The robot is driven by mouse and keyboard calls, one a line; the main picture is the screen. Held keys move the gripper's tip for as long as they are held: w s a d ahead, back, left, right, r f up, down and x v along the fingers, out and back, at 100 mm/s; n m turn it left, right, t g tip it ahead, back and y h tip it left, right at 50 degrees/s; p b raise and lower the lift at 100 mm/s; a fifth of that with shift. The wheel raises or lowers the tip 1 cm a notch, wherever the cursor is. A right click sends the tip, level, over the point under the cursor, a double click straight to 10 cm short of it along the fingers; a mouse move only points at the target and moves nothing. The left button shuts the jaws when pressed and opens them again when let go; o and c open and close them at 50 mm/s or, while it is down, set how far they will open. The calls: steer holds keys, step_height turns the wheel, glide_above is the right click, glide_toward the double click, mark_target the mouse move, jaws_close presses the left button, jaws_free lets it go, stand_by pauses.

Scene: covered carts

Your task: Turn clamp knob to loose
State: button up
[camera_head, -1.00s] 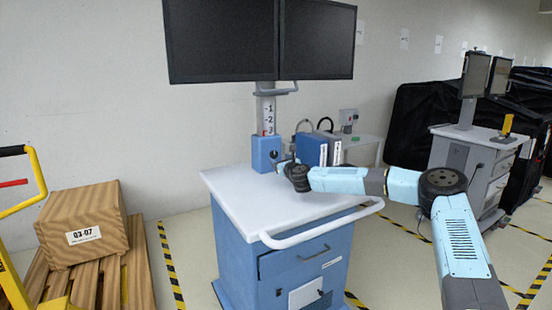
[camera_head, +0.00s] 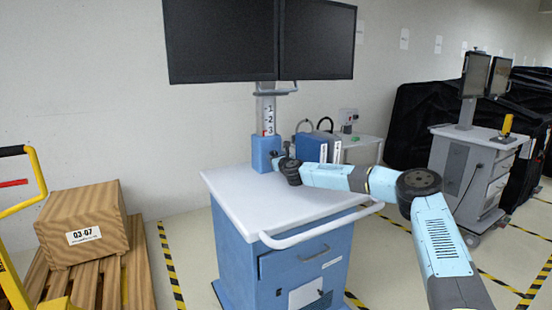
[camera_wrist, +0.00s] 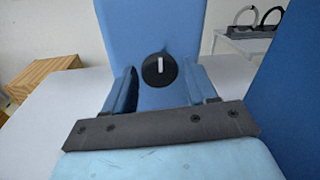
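The clamp knob (camera_wrist: 160,70) is a round black disc with a white bar pointing straight up. It sits on the front of the blue clamp block (camera_head: 265,152) at the foot of the monitor column. The block fills the middle of the wrist view (camera_wrist: 150,30). My gripper (camera_wrist: 163,76) is open, with one finger on each side of the knob and a gap to it on both sides. In the head view my gripper (camera_head: 280,162) is small at the front of the block, and the knob is hard to make out there.
The white cart top (camera_head: 235,197) is clear in front of the block. Blue boxes (camera_head: 310,148) stand close to the right of my gripper. Two black monitors (camera_head: 260,40) hang above on the scaled column (camera_head: 268,115). A push handle (camera_head: 320,228) rims the cart's front.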

steer(key=c, duration=0.8)
